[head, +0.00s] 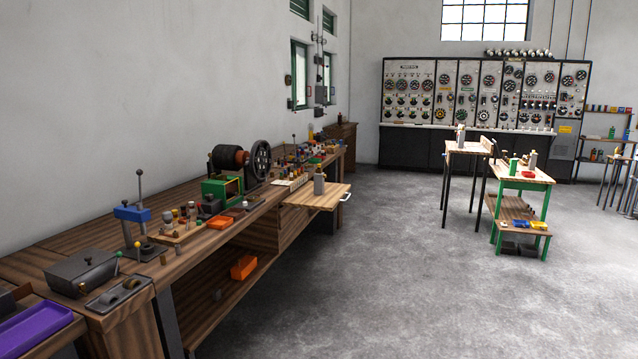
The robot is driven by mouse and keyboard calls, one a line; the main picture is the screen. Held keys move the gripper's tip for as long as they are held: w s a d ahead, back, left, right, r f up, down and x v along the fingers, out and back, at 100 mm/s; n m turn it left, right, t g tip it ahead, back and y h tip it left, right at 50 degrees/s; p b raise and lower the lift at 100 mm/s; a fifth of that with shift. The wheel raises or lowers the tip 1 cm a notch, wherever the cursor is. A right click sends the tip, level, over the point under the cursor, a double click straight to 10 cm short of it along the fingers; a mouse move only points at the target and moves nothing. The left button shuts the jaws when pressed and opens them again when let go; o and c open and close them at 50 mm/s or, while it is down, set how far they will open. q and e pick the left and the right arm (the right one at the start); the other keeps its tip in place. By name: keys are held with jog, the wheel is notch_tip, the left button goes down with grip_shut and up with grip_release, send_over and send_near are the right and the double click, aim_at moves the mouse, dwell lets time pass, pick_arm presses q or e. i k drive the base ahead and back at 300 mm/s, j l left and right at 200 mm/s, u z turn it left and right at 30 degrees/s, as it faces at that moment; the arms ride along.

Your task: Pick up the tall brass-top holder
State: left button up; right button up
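A tall grey holder with a brass-coloured top (319,185) stands upright on a pull-out wooden board (330,197) at the front of the long workbench. A similar pale grey holder (461,138) stands on a narrow high table farther back. Another one (533,160) stands on the green-legged table at the right. At this distance I cannot tell which of these is the one named. Neither of my grippers is in view.
The long wooden workbench (215,255) runs along the left wall, crowded with tools and a belt machine (240,170). The green-legged table (518,178) stands right. A control panel (485,95) lines the back wall. The grey floor (400,275) between is clear.

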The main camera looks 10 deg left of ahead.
aim_at(318, 179)
jog(key=i+j, duration=0.2)
jog(key=i, duration=0.95)
jog(key=i+j+u, duration=0.1)
jog(key=i, duration=1)
jog(key=i+j, duration=0.2)
jog(key=i, duration=0.95)
jog(key=i+l+u, duration=0.1)
jog(key=i, duration=0.5)
jog(key=i+l+u, duration=0.15)
jog(key=i, duration=0.45)
jog(key=k+l, duration=0.1)
jog(key=k, duration=0.25)
